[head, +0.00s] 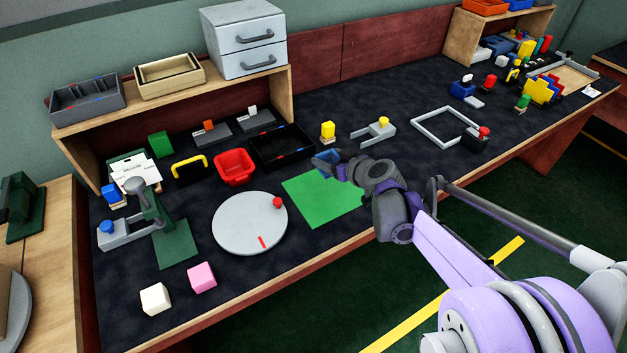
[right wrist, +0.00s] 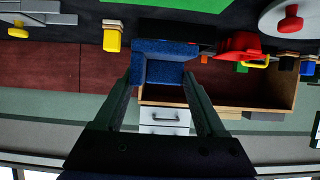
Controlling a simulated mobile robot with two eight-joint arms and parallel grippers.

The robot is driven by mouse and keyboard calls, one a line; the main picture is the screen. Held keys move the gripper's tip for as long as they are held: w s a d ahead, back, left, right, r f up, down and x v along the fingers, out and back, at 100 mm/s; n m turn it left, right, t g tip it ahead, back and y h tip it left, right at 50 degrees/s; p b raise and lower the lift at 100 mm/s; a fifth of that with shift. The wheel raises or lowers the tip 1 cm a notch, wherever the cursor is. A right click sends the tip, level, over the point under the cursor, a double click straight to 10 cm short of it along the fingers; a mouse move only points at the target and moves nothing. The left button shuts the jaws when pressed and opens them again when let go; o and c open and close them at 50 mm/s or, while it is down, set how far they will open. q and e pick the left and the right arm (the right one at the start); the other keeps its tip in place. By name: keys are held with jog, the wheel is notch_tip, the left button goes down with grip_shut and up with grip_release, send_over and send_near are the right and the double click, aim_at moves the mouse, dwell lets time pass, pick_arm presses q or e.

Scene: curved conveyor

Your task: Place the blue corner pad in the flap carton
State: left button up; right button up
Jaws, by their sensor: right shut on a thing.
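My right gripper (head: 342,171) is shut on the blue corner pad (head: 325,159) and holds it above the far edge of the green mat. In the right wrist view the pad (right wrist: 158,68) sits between the two fingers as a blue angled block. I cannot clearly identify the flap carton. An open tan box (head: 170,80) stands on the left shelf, but I cannot tell whether it has flaps. My left gripper is not in view.
The green mat (head: 322,199) is bare below my right arm. A black tray (head: 283,147), red bin (head: 234,167) and yellow block (head: 328,131) stand around the pad. A grey turntable (head: 249,223) lies left. Grey drawers (head: 243,39) top the shelf.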

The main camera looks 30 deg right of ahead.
jog(key=shift+w+d, duration=0.2)
jog(key=shift+w, duration=0.1)
jog(key=f+b, duration=0.2)
jog(key=f, duration=0.3)
jog(key=shift+s, duration=0.2)
jog(key=shift+w+f+b, duration=0.1)
jog(key=shift+f+b, duration=0.5)
jog(key=shift+f, duration=1.55)
jog(key=shift+f, duration=0.15)
jog(key=o, duration=1.2)
jog(key=shift+o, duration=0.2)
